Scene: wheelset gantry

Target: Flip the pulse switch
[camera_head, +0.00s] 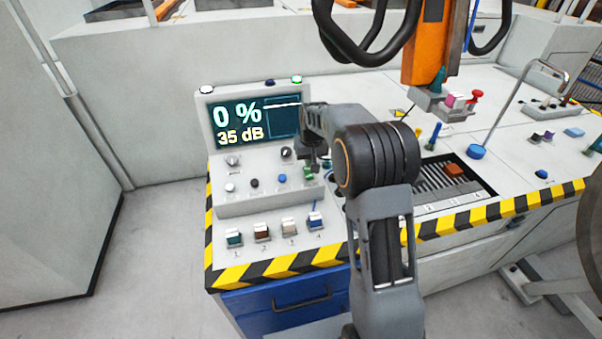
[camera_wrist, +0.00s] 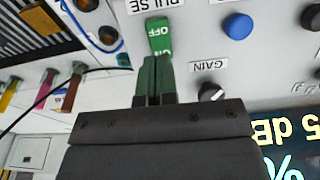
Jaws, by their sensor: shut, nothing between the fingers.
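The pulse switch is a small green rocker (camera_wrist: 159,36) under the "PULSE" label in the wrist view, with white "OFF" and "ON" lettering that appears upside down. In the head view the green switch (camera_head: 309,173) sits at the right end of the console's sloped face. My gripper (camera_wrist: 158,60) is shut and empty, its narrow greenish fingers pointing at the switch's "ON" end and hiding part of it. I cannot tell whether the tips touch it. In the head view my gripper (camera_head: 316,165) is just beside the switch, partly hidden by my arm.
The console screen (camera_head: 252,120) reads 0 % and 35 dB. A blue button (camera_wrist: 237,26) and the GAIN knob (camera_wrist: 211,92) are close to my fingers. Numbered switches (camera_head: 262,231) line the front. An orange tool with black cables (camera_head: 425,45) hangs at upper right.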

